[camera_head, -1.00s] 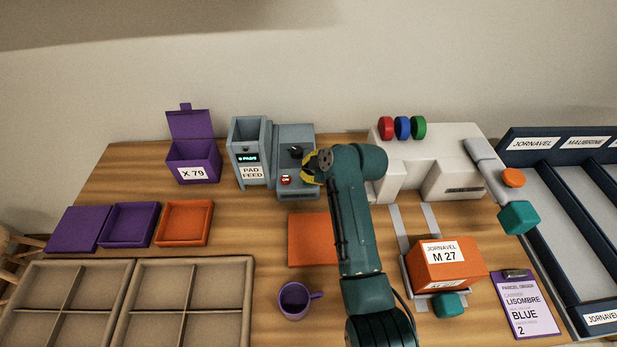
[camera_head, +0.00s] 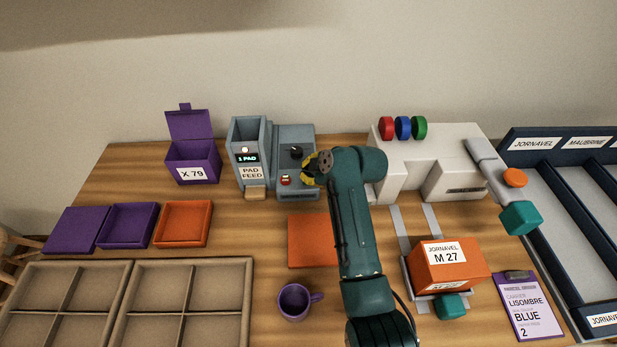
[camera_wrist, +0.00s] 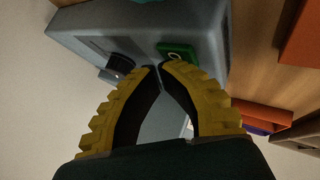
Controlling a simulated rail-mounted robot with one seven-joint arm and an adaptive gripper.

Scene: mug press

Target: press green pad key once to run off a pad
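The grey pad feed machine (camera_head: 250,140) stands at the back of the table. Its display (camera_head: 247,159) reads "1 PAD" and a small lamp (camera_head: 245,150) above it is lit. A tan pad (camera_head: 256,193) sticks out at its foot. The green key (camera_wrist: 178,52) shows in the wrist view just beyond my fingertips; my gripper hides it in the head view. My gripper (camera_wrist: 158,66) has its yellow fingertips together and holds nothing. It hangs at the right side of the key panel (camera_head: 309,172). Whether it touches the key I cannot tell.
A red key (camera_head: 286,180) and a black knob (camera_head: 296,152) are beside my gripper. A white press (camera_head: 440,155) stands to the right. An orange box (camera_head: 445,262), a purple mug (camera_head: 294,301) and an orange mat (camera_head: 311,240) are in front.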

